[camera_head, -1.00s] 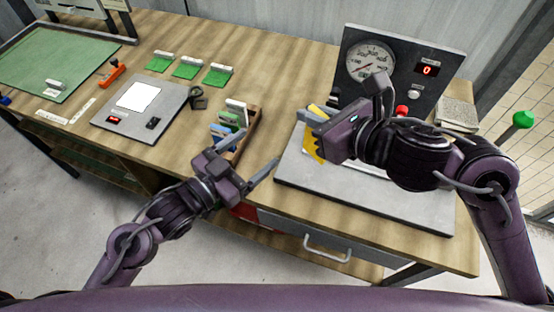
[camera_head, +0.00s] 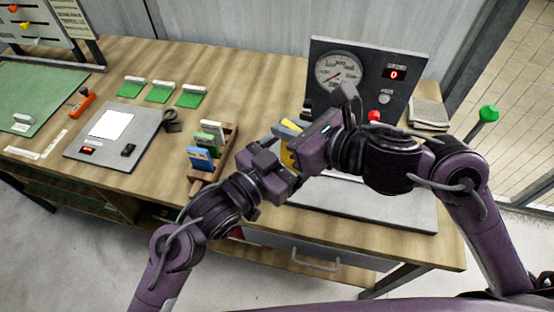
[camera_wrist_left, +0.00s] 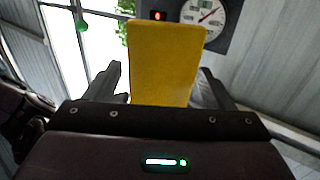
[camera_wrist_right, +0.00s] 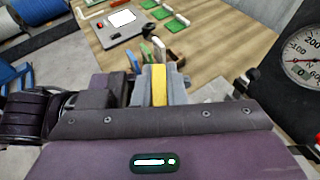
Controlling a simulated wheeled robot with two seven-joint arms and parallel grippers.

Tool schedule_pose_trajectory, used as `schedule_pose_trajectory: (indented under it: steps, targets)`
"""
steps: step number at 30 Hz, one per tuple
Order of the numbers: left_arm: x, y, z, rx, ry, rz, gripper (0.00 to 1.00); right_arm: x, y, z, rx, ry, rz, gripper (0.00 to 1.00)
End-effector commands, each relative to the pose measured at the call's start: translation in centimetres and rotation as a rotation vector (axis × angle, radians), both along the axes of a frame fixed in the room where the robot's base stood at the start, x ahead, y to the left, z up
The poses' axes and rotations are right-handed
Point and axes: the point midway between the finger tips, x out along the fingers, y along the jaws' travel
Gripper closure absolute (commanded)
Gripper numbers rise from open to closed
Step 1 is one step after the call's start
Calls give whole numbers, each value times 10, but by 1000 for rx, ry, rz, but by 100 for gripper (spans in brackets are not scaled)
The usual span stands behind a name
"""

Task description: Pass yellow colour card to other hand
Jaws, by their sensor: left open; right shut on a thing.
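The yellow colour card (camera_head: 288,159) shows only in part in the head view, among both grippers. My right gripper (camera_head: 287,133) is shut on it; the right wrist view shows the card (camera_wrist_right: 158,85) edge-on between the fingers. My left gripper (camera_head: 281,160) is open, close beside the right one. In the left wrist view the card (camera_wrist_left: 166,62) stands between the open left fingers (camera_wrist_left: 160,88), with a gap visible on its left side. Whether a finger touches the card on the right is not clear.
A wooden rack (camera_head: 223,150) with blue, green and white cards stands just left of the grippers. A grey plate (camera_head: 390,208) lies under the right arm. The gauge panel (camera_head: 365,78) stands behind, with a red button (camera_head: 374,116) near it.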

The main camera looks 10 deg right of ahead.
Motion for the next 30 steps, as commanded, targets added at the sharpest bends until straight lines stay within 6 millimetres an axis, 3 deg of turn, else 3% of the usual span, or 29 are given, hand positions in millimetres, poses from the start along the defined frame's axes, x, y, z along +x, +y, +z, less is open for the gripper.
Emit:
schedule_pose_trajectory:
  steps: [6, 15, 26, 28, 29, 30]
  targets:
    - [11, -14, 0, 1, 1, 1, 24, 0, 0, 0, 0, 0, 0, 100]
    - [12, -16, 0, 1, 1, 0, 24, 0, 0, 0, 0, 0, 0, 100]
    - [12, -15, 0, 1, 1, 0, 69, 0, 0, 0, 0, 0, 0, 100]
    - [12, -15, 0, 1, 1, 0, 71, 0, 0, 0, 0, 0, 0, 100]
    - [12, -15, 0, 1, 1, 0, 71, 0, 0, 0, 0, 0, 0, 86]
    - [12, -15, 0, 1, 1, 0, 71, 0, 0, 0, 0, 0, 0, 81]
